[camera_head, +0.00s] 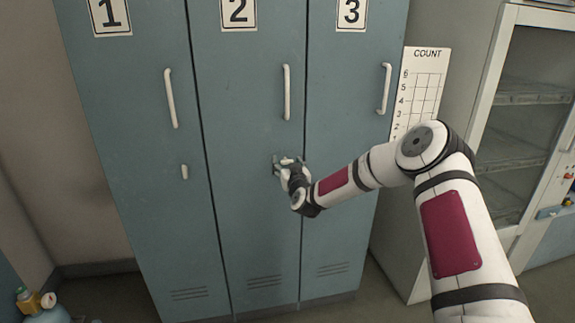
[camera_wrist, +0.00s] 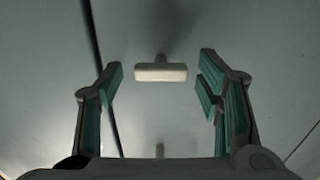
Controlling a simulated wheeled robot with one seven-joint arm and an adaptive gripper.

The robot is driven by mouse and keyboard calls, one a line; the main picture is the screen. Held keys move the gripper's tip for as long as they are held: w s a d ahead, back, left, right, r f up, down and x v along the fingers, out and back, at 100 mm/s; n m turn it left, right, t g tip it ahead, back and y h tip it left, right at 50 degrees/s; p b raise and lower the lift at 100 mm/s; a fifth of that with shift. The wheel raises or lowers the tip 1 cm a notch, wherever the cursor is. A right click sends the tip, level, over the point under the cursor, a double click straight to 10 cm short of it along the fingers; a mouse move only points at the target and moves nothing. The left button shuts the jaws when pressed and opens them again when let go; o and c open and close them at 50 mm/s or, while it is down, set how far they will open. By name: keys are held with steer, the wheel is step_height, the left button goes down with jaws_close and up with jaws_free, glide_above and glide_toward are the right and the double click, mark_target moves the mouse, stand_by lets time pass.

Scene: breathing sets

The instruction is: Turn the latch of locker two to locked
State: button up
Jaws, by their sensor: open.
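Locker two (camera_head: 245,95) is the middle blue-grey door, marked 2, and it is shut. Its latch is a small pale bar; in the wrist view the latch (camera_wrist: 160,73) lies level, between and just beyond my fingertips. My gripper (camera_head: 283,163) is at the latch height on locker two, and it hides most of the latch in the head view. In the wrist view my gripper (camera_wrist: 160,80) is open, its green-padded fingers on either side of the latch, with a gap to each end.
Locker one (camera_head: 130,100) has an upright pale latch (camera_head: 184,172). Locker three (camera_head: 345,110) is at right, its latch not visible. Long handles, such as locker two's handle (camera_head: 287,92), are above. A glass-fronted cabinet (camera_head: 525,100) stands at the right.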

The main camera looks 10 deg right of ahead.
steer(key=shift+w, duration=0.1)
steer(key=c, duration=1.2)
steer(key=shift+o, duration=0.2)
steer(key=shift+a+r+n, duration=0.1)
steer(key=shift+n, duration=0.3)
steer(key=n+b, duration=0.1)
steer(key=n, duration=0.1)
steer(key=shift+a+n, duration=0.1)
steer(key=shift+n, duration=0.3)
steer(key=n+b, duration=0.3)
steer(key=n, duration=0.2)
steer(key=shift+a, duration=0.1)
steer(key=n+b, duration=0.2)
steer(key=n, duration=0.1)
steer(key=n+b, duration=0.1)
steer(key=shift+f+n, duration=0.25)
steer(key=shift+n, duration=0.15)
steer(key=shift+n+b, duration=1.5)
steer(key=shift+n, duration=0.8)
